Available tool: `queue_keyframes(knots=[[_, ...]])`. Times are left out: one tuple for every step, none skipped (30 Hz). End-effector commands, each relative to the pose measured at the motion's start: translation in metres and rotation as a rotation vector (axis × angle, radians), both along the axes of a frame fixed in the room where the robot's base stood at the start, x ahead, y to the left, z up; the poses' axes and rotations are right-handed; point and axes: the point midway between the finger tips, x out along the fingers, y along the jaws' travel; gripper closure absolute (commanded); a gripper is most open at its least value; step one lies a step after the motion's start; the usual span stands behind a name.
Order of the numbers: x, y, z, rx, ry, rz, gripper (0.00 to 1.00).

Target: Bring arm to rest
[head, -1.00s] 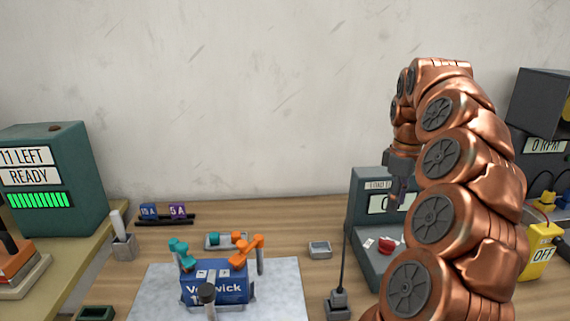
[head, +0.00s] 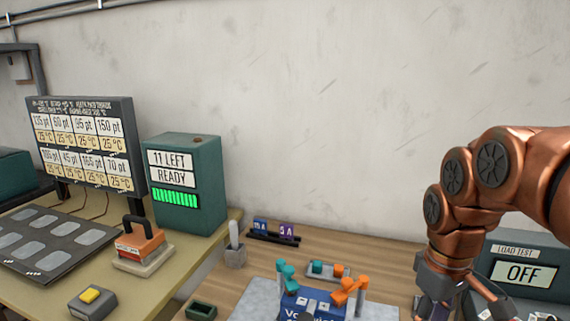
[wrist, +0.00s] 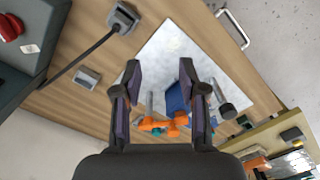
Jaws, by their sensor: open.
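My copper arm comes in from the right in the head view, bent downward. My gripper (head: 452,308) hangs at its end near the lower right edge, in front of the load test box (head: 522,272). In the wrist view my gripper (wrist: 166,82) has its two dark fingers spread with nothing between them. Beneath them are the pale mat (wrist: 200,50) and the blue Volwick block (wrist: 177,97), both apart from the fingers. The fingertips are partly cut off in the head view.
Teal and orange clamps (head: 348,288) stand at the blue block. A small tray (head: 325,271) lies behind it. A fuse rack (head: 272,237), a teal READY box (head: 183,185), a red-orange block (head: 140,247) and a panel of temperature displays (head: 90,145) stand to the left. The wall behind is bare.

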Motion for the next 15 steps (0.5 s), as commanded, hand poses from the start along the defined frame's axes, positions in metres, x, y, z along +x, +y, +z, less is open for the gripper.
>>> queue_keyframes(knots=[[-0.015, 0.011, -0.004, -0.004, 0.01, -0.016, 0.58], [-0.023, 0.017, -0.008, -0.006, 0.019, -0.031, 0.58], [-0.033, 0.024, -0.012, -0.008, 0.024, -0.053, 0.58], [-0.041, 0.029, -0.016, -0.01, 0.028, -0.07, 0.58], [-0.05, 0.035, -0.021, -0.01, 0.035, -0.088, 0.58], [-0.061, 0.04, -0.026, -0.015, 0.044, -0.113, 0.58], [-0.07, 0.045, -0.03, -0.017, 0.053, -0.133, 0.58], [-0.079, 0.048, -0.035, -0.02, 0.061, -0.154, 0.58], [-0.09, 0.053, -0.04, -0.021, 0.064, -0.184, 0.58], [-0.098, 0.056, -0.045, -0.024, 0.07, -0.206, 0.58], [-0.107, 0.058, -0.05, -0.027, 0.079, -0.23, 0.58], [-0.117, 0.061, -0.055, -0.029, 0.085, -0.26, 0.58], [-0.125, 0.063, -0.059, -0.032, 0.091, -0.281, 0.58], [-0.132, 0.065, -0.063, -0.034, 0.097, -0.301, 0.58], [-0.14, 0.067, -0.068, -0.036, 0.102, -0.328, 0.58]])
